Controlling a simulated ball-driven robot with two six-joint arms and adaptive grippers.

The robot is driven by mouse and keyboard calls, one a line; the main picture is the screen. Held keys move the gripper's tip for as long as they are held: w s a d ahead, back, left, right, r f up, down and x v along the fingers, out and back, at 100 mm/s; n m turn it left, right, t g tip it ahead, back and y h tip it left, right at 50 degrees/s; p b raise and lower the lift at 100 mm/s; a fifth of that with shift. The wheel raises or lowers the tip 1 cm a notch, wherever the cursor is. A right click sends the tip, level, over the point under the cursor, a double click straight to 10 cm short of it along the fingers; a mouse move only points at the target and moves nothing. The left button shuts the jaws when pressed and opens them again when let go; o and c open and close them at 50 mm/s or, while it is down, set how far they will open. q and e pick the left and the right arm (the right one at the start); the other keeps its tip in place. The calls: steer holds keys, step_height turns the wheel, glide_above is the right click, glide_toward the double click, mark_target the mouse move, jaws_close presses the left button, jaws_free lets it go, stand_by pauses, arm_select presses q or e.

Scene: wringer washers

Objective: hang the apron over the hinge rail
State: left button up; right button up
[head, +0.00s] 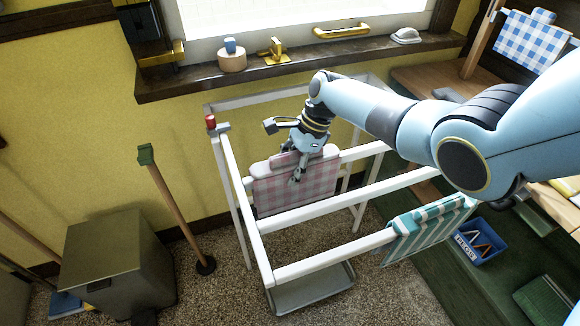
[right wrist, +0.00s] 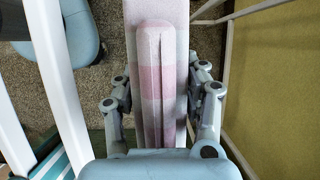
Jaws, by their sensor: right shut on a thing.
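The apron, a folded pink-and-white checked cloth (head: 318,184), hangs upright at the far rail (head: 364,152) of the white drying rack. The rail shows on both sides of it; I cannot tell whether it rests on the rail. My right gripper (head: 298,174) comes down from above and is shut on the apron. In the right wrist view the gripper's fingers (right wrist: 162,105) stand on both sides of the cloth's rounded pink fold (right wrist: 152,72). Which rail is the hinge rail is not clear to me. My left gripper is not in view.
A green-striped cloth (head: 430,228) hangs on the near rail (head: 335,257), with a grey tray (head: 312,290) below. A red-topped post (head: 211,122) stands at the rack's left corner. The windowsill (head: 300,65) runs behind. A blue box (head: 480,240) lies at right.

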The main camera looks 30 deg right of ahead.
steer(key=shift+f+b, duration=0.4)
steer(key=shift+f, duration=0.3)
steer(key=o, duration=1.4)
steer(key=shift+o, duration=0.2)
steer(key=p+v, duration=0.7)
